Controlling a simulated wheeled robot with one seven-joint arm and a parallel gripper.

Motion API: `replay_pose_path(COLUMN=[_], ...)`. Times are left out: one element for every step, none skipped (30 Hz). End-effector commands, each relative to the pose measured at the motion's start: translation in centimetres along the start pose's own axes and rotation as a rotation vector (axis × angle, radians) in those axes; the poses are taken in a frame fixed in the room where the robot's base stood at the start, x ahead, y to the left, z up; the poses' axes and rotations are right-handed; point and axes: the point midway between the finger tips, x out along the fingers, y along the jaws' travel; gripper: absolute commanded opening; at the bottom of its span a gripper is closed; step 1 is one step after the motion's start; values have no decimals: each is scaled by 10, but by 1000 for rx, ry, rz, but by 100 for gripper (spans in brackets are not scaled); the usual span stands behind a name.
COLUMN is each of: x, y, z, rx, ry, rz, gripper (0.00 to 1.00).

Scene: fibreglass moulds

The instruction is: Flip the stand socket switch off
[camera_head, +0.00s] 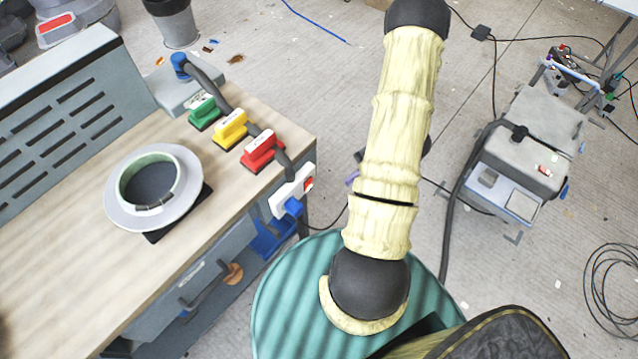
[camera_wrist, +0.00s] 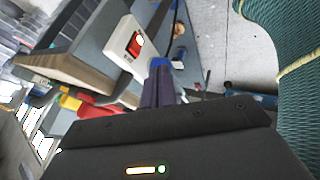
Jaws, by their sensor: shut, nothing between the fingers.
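The white stand socket (camera_head: 290,193) is at the right edge of the workbench in the head view. Its red switch (camera_head: 308,184) is at the right end, and a blue plug (camera_head: 293,207) is at its lower side. In the wrist view the socket (camera_wrist: 120,58) and its red switch (camera_wrist: 135,43) are in clear sight. My gripper (camera_wrist: 160,72) is shut and empty. Its dark purple fingers appear below and to the right of the switch, overlapping the blue plug. In the head view my arm hides most of the gripper; a purple bit (camera_head: 352,179) shows, apart from the socket.
Green (camera_head: 204,112), yellow (camera_head: 230,129) and red (camera_head: 262,151) connectors line the bench edge. A round grey mould (camera_head: 195,205) sits on the workbench (camera_head: 60,270). Grey equipment boxes (camera_head: 520,160) stand on the floor at right, with cables nearby.

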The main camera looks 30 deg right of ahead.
Motion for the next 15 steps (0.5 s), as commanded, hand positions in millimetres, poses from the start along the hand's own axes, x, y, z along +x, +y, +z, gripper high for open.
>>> replay_pose_path(x=[0, 0, 0, 0, 0, 0, 0, 1, 3, 5, 7, 11, 14, 18, 24], y=[1, 1, 1, 1, 1, 1, 1, 1, 1, 1, 1, 1, 1, 1, 1], z=[0, 0, 0, 0, 0, 0, 0, 0, 0, 0, 0, 0, 0, 0, -1], rx=[0, 0, 1, 1, 1, 2, 2, 2, 3, 3, 4, 4, 4, 4, 4], ry=[-1, -2, -2, -2, -3, -3, -3, -3, -3, -3, -3, -2, -2, -1, 0], rz=[0, 0, 0, 0, 0, -1, -1, -1, -1, -1, -1, -2, -2, -1, -2], gripper=[0, 0, 0, 0, 0, 0, 0, 0, 0, 0, 0, 0, 0, 0, 0])
